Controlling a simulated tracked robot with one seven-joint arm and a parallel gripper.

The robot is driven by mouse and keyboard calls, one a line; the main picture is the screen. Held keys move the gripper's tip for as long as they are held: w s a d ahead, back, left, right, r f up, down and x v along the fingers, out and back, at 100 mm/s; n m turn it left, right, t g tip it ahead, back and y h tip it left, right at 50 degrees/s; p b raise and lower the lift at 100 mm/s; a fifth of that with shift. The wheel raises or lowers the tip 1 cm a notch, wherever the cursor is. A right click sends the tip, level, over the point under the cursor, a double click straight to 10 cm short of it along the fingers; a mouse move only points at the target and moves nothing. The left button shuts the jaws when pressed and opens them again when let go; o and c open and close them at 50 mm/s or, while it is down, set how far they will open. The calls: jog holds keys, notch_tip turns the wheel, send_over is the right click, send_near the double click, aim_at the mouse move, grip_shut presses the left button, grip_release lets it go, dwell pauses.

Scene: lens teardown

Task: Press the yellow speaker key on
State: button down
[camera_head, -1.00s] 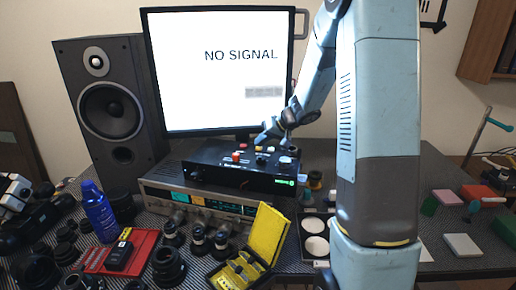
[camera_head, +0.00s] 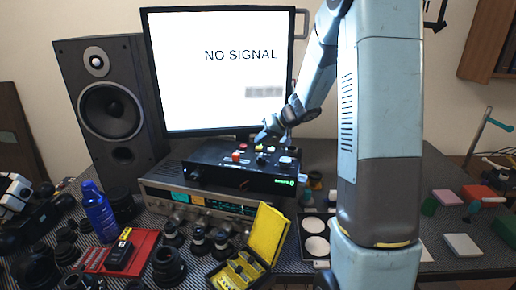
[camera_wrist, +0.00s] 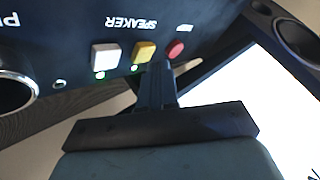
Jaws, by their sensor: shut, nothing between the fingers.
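The yellow speaker key (camera_wrist: 144,51) is on the black control box (camera_head: 225,178), between a white key (camera_wrist: 105,57) and a red key (camera_wrist: 176,48). The label SPEAKER reads upside down above it in the wrist view. My gripper (camera_wrist: 156,68) is shut and empty, its fingertips right by the lower right edge of the yellow key. I cannot tell whether they touch it. A small lamp (camera_wrist: 135,68) by the yellow key looks pale; the lamp by the white key glows green (camera_wrist: 100,75). In the head view my gripper (camera_head: 262,137) is over the box's back part.
The box stands on a silver receiver (camera_head: 215,203), in front of a monitor (camera_head: 220,75) showing NO SIGNAL. A large speaker (camera_head: 112,115) stands left. A yellow case (camera_head: 266,234), a red tray (camera_head: 140,246) and several lens parts crowd the front. A knob (camera_wrist: 15,90) sits near the keys.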

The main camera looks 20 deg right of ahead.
aim_at(262, 148)
jog(key=shift+r, duration=2.95)
jog(key=c, duration=1.9)
grip_release()
